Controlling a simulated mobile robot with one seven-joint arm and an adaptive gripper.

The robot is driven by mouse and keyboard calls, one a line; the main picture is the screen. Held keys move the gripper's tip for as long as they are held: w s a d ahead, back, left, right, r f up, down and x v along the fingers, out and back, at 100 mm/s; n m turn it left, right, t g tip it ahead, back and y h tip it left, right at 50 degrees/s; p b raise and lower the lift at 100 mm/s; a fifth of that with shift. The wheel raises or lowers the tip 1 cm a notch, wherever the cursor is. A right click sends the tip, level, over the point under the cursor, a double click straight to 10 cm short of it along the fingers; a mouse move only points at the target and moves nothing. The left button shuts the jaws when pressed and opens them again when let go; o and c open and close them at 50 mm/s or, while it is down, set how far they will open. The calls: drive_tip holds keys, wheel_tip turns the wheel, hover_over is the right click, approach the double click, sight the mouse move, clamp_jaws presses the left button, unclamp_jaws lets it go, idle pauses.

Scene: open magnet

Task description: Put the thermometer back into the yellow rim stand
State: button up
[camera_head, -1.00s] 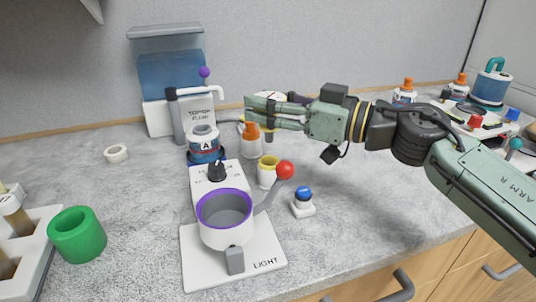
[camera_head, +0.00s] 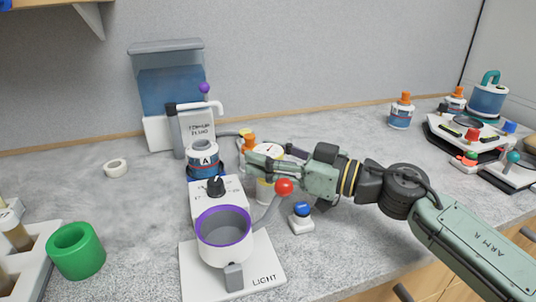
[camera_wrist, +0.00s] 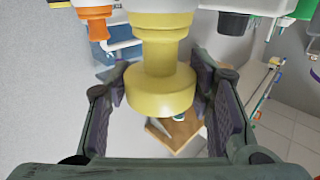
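The yellow rim stand (camera_head: 265,190) is a small white cup on the counter, directly under my gripper (camera_head: 254,166) in the head view; my fingers hide its rim. The thermometer's pale round top (camera_head: 269,149) shows just above the fingers. In the wrist view, a yellow neck and wide yellow disc (camera_wrist: 160,92), seemingly the thermometer, lie between my two finger pads. A wider yellow band (camera_wrist: 165,20), seemingly the stand's rim, lies beyond the neck. My gripper appears shut on the thermometer. I cannot tell whether the thermometer is seated in the stand.
The purple-rimmed pot (camera_head: 224,228) and a lever with a red ball (camera_head: 284,187) are close in front. A blue button (camera_head: 302,210) is right of the stand. An orange-capped bottle (camera_head: 249,146) and jar A (camera_head: 203,160) stand close by. A green ring (camera_head: 76,251) is left.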

drive_tip(key=o, duration=0.3)
drive_tip(key=shift+o, duration=0.2)
drive_tip(key=b+v, duration=0.2)
drive_tip(key=v, duration=1)
drive_tip(key=shift+b, duration=0.4)
drive_tip(key=shift+r, duration=0.1)
